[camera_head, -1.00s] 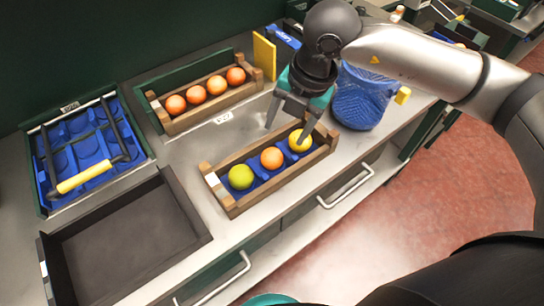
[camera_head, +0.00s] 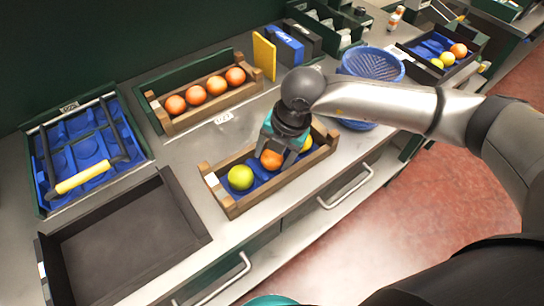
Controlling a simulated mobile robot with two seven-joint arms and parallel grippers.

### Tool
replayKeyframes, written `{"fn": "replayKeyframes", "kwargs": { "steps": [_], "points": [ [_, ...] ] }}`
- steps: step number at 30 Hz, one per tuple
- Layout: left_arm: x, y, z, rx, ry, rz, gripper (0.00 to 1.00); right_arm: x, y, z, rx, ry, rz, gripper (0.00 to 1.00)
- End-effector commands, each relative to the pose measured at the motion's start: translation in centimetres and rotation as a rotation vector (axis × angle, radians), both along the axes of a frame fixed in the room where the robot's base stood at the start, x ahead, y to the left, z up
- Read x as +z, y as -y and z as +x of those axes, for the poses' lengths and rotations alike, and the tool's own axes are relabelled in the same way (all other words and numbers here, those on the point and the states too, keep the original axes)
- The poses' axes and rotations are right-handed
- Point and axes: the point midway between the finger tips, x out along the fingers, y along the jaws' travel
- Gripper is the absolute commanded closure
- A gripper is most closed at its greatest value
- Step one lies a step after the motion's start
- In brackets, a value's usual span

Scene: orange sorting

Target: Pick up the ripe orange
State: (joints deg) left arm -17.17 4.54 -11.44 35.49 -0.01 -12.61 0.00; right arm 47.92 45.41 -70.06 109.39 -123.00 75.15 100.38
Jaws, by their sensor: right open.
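The ripe orange (camera_head: 270,160) sits in the middle of a wooden crate (camera_head: 235,208) with a blue liner, near the counter's front edge. A yellow-green fruit (camera_head: 240,178) lies to its left in the crate. A yellow fruit (camera_head: 308,142) lies to its right, partly hidden by my right gripper. My right gripper (camera_head: 276,156) is open and low over the crate, with its fingers around the orange's upper part. Whether the fingers touch it cannot be told. My left gripper is not in view.
A second crate (camera_head: 205,112) behind holds several oranges. An empty dark tray (camera_head: 187,212) and a blue tray (camera_head: 140,152) with a yellow-handled tool are at left. A blue basket (camera_head: 374,64) stands behind my right arm. A dark tray (camera_head: 410,57) with fruit is at far right.

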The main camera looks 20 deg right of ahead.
Motion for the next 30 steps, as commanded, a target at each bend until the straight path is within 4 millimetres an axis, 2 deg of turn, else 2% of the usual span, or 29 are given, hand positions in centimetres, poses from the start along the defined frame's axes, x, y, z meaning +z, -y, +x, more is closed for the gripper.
{"fn": "replayKeyframes", "kwargs": {
  "steps": [2, 19, 30],
  "points": [
    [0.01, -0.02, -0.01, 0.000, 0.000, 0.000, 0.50, 0.03, 0.00, -0.01, 0.000, 0.000, 0.000, 0.31],
    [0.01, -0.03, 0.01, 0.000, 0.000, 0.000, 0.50, 0.08, 0.03, 0.02, 0.000, 0.000, 0.000, 0.95],
    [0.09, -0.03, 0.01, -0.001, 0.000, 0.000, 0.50, 0.76, 0.03, 0.08, -0.001, 0.002, 0.000, 0.95]
  ]
}}
